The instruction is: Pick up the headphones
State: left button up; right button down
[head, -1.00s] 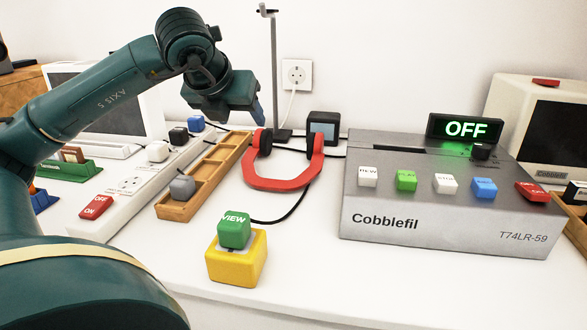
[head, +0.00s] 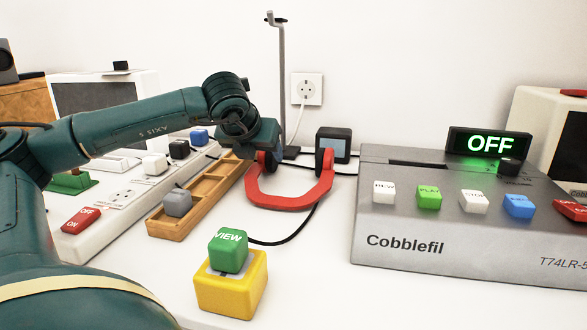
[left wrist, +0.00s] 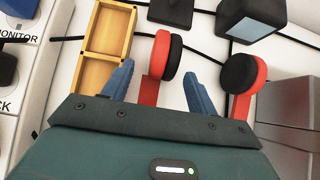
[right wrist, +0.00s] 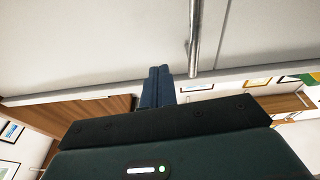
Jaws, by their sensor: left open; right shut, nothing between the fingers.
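The headphones (head: 290,200) lie on the white table with a red band curving toward me and black-padded ear cups at the back. My left gripper (head: 274,148) is at the left ear cup and hides part of it. In the left wrist view, the open blue fingers (left wrist: 160,82) stand on either side of the left ear cup (left wrist: 165,56) and its red band end; I cannot tell whether they touch it. The right ear cup (left wrist: 242,73) is outside the fingers. My right gripper (right wrist: 157,84) is shut and empty, away from the headphones.
A wooden tray (head: 165,228) lies left of the headphones and a grey Cobblefil box (head: 420,246) right. A small dark cube (head: 333,146) and a metal stand (head: 283,85) are behind. A yellow box (head: 231,290) with a green VIEW button is in front.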

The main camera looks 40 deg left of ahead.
aim_at(264, 155)
pick_arm(q)
jog(key=b+x, duration=0.1)
jog(key=x, duration=0.3)
jog(key=shift+d+f, duration=0.1)
jog(key=shift+f, duration=0.1)
jog(key=shift+w, duration=0.25)
pick_arm(e)
jog(key=shift+w+r+n+t+y, duration=0.15)
jog(key=shift+r+y, duration=0.05)
jog(key=shift+r, duration=0.2)
jog(key=shift+w+r+n+t+y, duration=0.1)
jog(key=shift+r+n+t+y, duration=0.1)
jog(key=shift+r, duration=0.15)
pick_arm(q)
jog(key=c, duration=1.2)
pick_arm(e)
jog(key=shift+f, duration=0.25)
pick_arm(q)
jog(key=shift+o, duration=0.2)
jog(key=shift+r, duration=0.1)
